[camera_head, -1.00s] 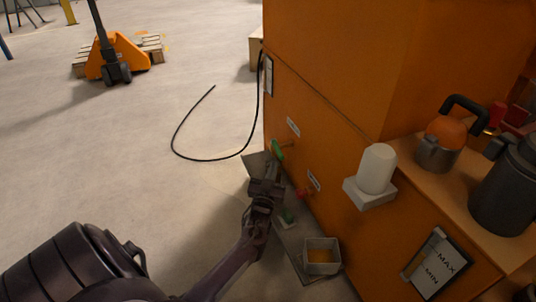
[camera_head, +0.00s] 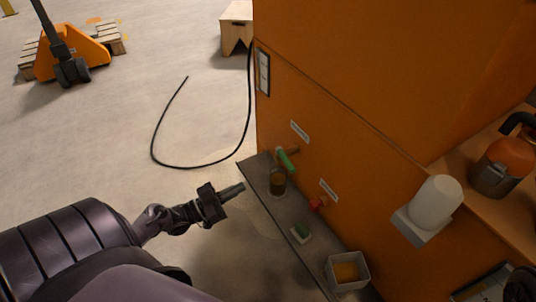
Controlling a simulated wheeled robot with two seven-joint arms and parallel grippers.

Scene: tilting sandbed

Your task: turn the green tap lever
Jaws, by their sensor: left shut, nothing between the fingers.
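The green tap lever (camera_head: 286,160) sits on a tap on the side of the orange cabinet (camera_head: 310,100), below a white label. A glass (camera_head: 278,182) with brownish content stands on the grey shelf beneath that tap. My left gripper (camera_head: 239,188) is shut and empty, to the left of the glass and lower left of the lever, apart from both. My right gripper is not in view.
On the grey shelf (camera_head: 262,172) are a small block with a green top (camera_head: 301,232) and a square container (camera_head: 348,271) with orange content. A white cylinder (camera_head: 436,202) stands on a bracket at right. A black cable (camera_head: 155,140) lies on the floor.

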